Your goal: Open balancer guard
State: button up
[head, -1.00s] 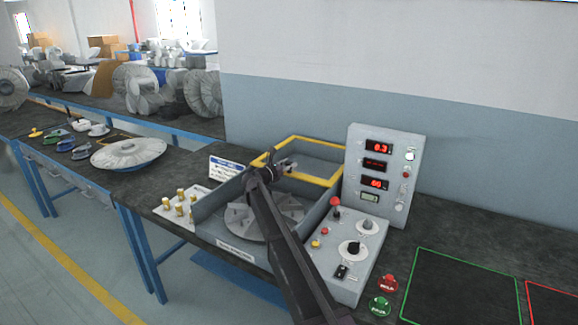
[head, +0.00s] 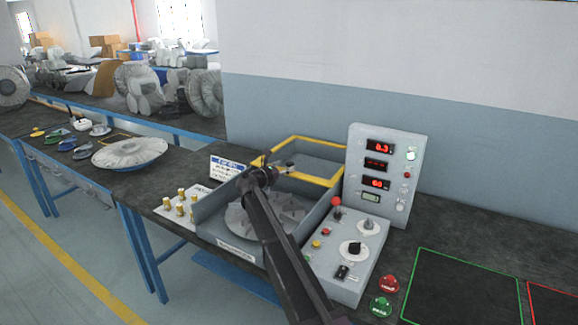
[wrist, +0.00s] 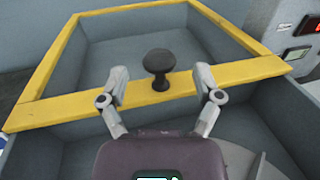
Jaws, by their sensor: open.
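The balancer guard (head: 318,179) is a yellow-edged frame lying over the back part of the grey balancer box (head: 240,243). The front part of the box, with the round grey plate (head: 240,222), is uncovered. In the wrist view the guard's near yellow bar (wrist: 70,110) crosses the picture, with a black knob (wrist: 158,66) on it. My gripper (wrist: 159,78) is open, with one finger on each side of the knob and gaps on both sides. In the head view my gripper (head: 279,170) is at the near bar, and my arm hides part of the box.
A display panel (head: 383,178) stands to the right, behind a control box (head: 345,255) with knobs and a red-tipped lever. Brass weights (head: 180,208) stand left of the box. A silver fan wheel (head: 130,153) lies on the left bench. Red and green buttons (head: 385,295) are at front right.

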jog(key=v, duration=0.9)
jog(key=shift+s+r, duration=0.1)
